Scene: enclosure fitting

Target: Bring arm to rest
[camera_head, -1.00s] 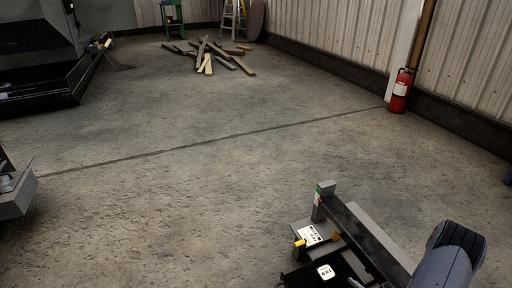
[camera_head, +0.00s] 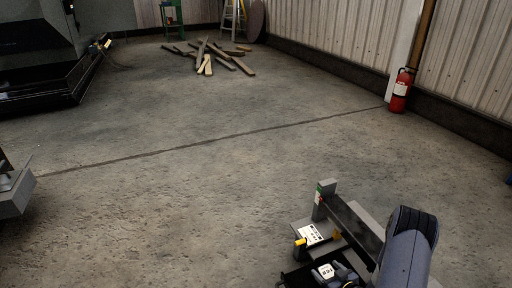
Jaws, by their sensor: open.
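My arm (camera_head: 408,245) shows as a thick dark grey link at the bottom right, rising from the lower edge above my own base. A dark jointed part with a bit of yellow, seemingly part of my arm, shows at the bottom edge left of the link. No fingertips can be made out, so my gripper is out of view. No object is seen held.
A red fire extinguisher (camera_head: 401,91) stands by the right wall. Wooden planks (camera_head: 210,56) lie piled at the back, near a ladder (camera_head: 234,18). A large dark machine (camera_head: 60,60) stands at the far left. The concrete floor (camera_head: 200,190) between is clear.

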